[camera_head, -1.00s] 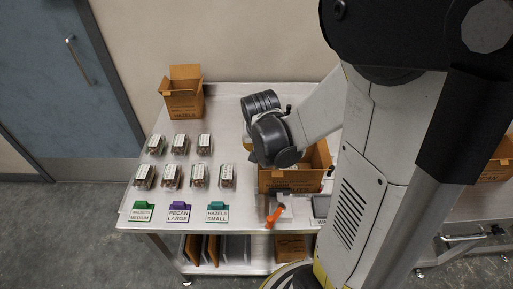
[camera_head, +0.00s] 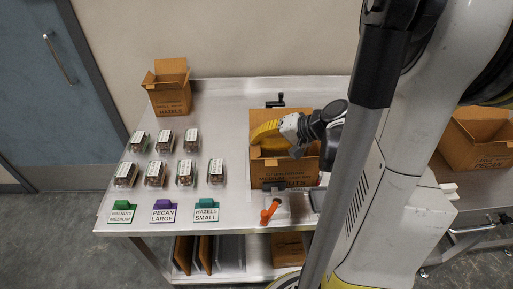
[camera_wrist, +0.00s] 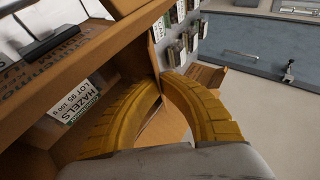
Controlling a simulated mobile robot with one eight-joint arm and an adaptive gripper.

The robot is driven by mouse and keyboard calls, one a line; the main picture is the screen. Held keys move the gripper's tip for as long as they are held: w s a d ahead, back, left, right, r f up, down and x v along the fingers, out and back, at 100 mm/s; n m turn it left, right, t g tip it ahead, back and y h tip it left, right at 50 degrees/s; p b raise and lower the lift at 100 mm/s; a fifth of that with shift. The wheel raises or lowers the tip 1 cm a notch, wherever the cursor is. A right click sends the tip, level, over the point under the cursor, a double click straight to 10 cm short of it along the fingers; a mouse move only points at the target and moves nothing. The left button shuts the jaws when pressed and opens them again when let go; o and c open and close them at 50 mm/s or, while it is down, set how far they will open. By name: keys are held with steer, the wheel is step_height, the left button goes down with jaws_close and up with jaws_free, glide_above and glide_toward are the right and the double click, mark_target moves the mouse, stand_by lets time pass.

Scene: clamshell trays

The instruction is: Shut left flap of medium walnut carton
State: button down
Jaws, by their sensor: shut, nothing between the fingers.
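The walnut carton (camera_head: 284,176) stands on the table's right part, its top at least partly open and its label ending in "NUTS". In the head view my gripper (camera_head: 258,134), with yellow fingers, is at the carton's upper left, low over its opening. My arm hides part of the right side. The wrist view shows the yellow fingers (camera_wrist: 163,80) together and empty, with brown carton walls (camera_wrist: 110,50) close around them. A pack labelled HAZELS (camera_wrist: 75,102) shows beside the fingers. I cannot tell how the left flap stands or whether the fingers touch it.
An open carton labelled HAZELS (camera_head: 170,95) stands at the back left. Several clear packs (camera_head: 155,174) stand in rows left of the walnut carton. An orange-handled tool (camera_head: 269,212) is in front. Another carton (camera_head: 474,140) stands at the far right. Bare table lies behind the packs.

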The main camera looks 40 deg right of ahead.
steer(key=shift+f+t+y+b, duration=0.3)
steer(key=shift+t+y+b, duration=0.15)
steer(key=shift+b, duration=0.35)
steer(key=shift+r, duration=0.1)
steer(key=c, duration=1.7)
jaws_free()
steer(key=v, duration=1.2)
steer(key=shift+s+d, duration=0.1)
steer(key=shift+d, duration=0.05)
